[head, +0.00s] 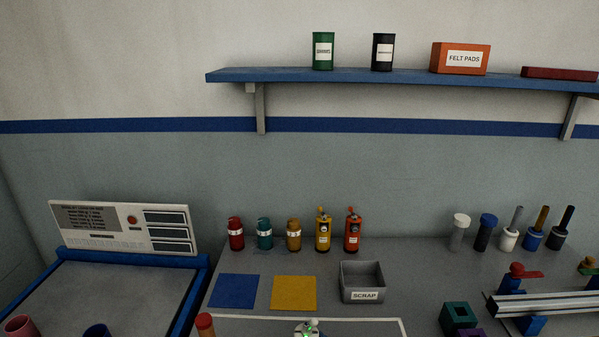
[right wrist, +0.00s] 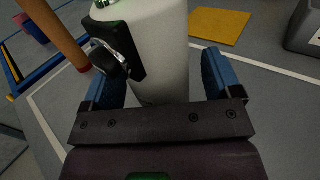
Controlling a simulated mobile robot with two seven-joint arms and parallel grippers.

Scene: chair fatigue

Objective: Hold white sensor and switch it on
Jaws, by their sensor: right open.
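The white sensor (right wrist: 160,45) is a white cylinder in the right wrist view, with a black side piece (right wrist: 118,48) carrying a shiny curved metal part. A bit of green shows at its top edge, which is cut off by the frame. In the head view, a small white top with green spots (head: 307,330) shows at the bottom edge, apparently the same sensor. My right gripper (right wrist: 161,82) is open, its blue fingers on either side of the white body. Whether they touch it is not clear. My left gripper is in neither view.
An orange-brown cylinder with a red end (right wrist: 55,32) is close by on the left. A grey scrap bin (head: 362,283), a yellow mat (head: 293,293) and a blue mat (head: 234,291) lie behind. Several bottles line the wall. A metal rail (head: 550,304) is at right.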

